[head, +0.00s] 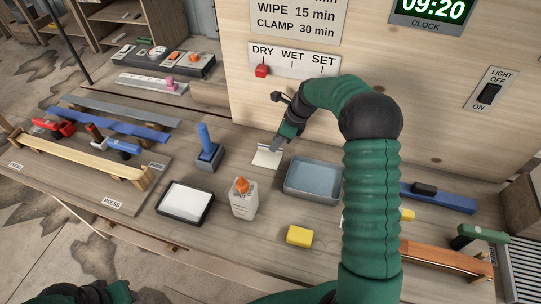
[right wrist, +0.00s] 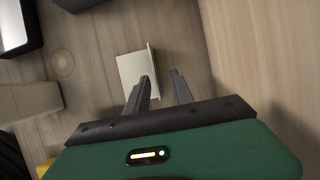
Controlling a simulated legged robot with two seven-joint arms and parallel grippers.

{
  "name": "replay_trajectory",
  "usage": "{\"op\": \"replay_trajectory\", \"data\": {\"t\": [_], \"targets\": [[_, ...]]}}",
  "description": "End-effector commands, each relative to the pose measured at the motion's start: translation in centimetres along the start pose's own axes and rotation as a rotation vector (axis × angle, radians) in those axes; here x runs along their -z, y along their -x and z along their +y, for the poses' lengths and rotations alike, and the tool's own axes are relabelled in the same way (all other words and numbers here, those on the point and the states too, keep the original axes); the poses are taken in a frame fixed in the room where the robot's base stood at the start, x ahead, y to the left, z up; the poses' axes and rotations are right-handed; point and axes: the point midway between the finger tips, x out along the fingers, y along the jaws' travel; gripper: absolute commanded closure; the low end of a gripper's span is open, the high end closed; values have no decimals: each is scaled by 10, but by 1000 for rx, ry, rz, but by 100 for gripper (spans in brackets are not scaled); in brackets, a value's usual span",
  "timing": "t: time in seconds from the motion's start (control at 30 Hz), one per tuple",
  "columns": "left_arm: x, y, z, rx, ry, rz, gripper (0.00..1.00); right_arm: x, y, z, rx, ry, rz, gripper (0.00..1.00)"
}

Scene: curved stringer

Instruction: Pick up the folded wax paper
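The folded wax paper (head: 265,159) is a small cream sheet lying on the bench, left of the grey tray. In the right wrist view the paper (right wrist: 132,74) has a raised fold along its right edge. My right gripper (head: 278,146) is over the paper's upper right side, pointing down.
The grey tray (head: 313,195) stands close right of the paper. A blue-handled block (head: 207,160) stands to its left, and a glue bottle (head: 242,205) nearer the front. A yellow block (head: 299,236) lies in front. The upright wooden panel (head: 300,112) rises close behind.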

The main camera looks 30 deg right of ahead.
Motion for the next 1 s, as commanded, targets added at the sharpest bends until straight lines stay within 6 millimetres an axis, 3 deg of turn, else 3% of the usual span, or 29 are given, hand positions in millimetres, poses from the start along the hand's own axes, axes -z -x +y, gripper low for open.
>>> {"op": "replay_trajectory", "data": {"t": [0.13, 0.37, 0.6, 1.0], "targets": [[0, -1, 0, 0, 0, 0, 64, -3, -22, 2, 1, 2, 2, 71], [0, -1, 0, 0, 1, 0, 64, -1, -23, 1, 1, 2, 0, 73], [0, -1, 0, 0, 1, 0, 64, -1, -23, 0, 0, 1, 0, 100], [0, -1, 0, 0, 1, 0, 64, 0, -24, 1, -2, 1, 2, 100]]}}
